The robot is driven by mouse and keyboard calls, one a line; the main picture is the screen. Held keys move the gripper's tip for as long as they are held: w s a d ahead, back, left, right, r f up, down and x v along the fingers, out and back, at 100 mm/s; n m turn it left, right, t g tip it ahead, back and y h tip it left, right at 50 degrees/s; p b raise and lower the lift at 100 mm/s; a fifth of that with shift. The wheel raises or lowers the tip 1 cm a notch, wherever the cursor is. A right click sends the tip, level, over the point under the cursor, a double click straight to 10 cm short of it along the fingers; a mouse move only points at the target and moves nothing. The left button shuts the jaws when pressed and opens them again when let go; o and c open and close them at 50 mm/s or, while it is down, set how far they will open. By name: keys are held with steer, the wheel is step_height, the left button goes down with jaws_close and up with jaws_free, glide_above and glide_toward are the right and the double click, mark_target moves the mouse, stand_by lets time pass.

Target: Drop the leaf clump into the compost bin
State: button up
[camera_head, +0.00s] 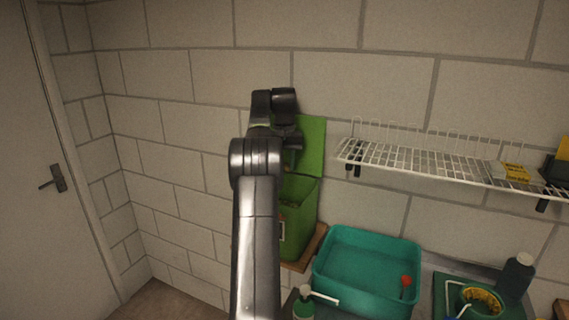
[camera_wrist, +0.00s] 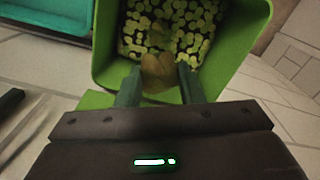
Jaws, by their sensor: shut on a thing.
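The compost bin (camera_head: 297,222) is a green, open-topped box with its lid raised against the wall. In the wrist view its rim (camera_wrist: 101,45) frames an inside covered with many pale round bits. My gripper (camera_wrist: 158,76) is over the bin's opening, its two dark fingers shut on a brownish-green leaf clump (camera_wrist: 158,68). The clump hangs above the bin's contents; how far above I cannot tell. In the head view my arm hides part of the bin, and the clump cannot be made out.
A teal tub (camera_head: 367,262) stands right of the bin, with a small red item (camera_head: 406,281) in it. A white wire shelf (camera_head: 440,165) is on the wall at right. A pump bottle (camera_head: 303,305) and a dark bottle (camera_head: 516,276) stand nearby. A door (camera_head: 45,170) is at left.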

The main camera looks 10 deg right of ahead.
steer(key=shift+s+a+f, duration=0.1)
steer(key=shift+f, duration=2.75)
steer(key=o, duration=1)
steer(key=shift+r, duration=0.1)
step_height(320, 180, up, 7)
steer(key=shift+r, duration=0.2)
steer(key=shift+f, duration=0.1)
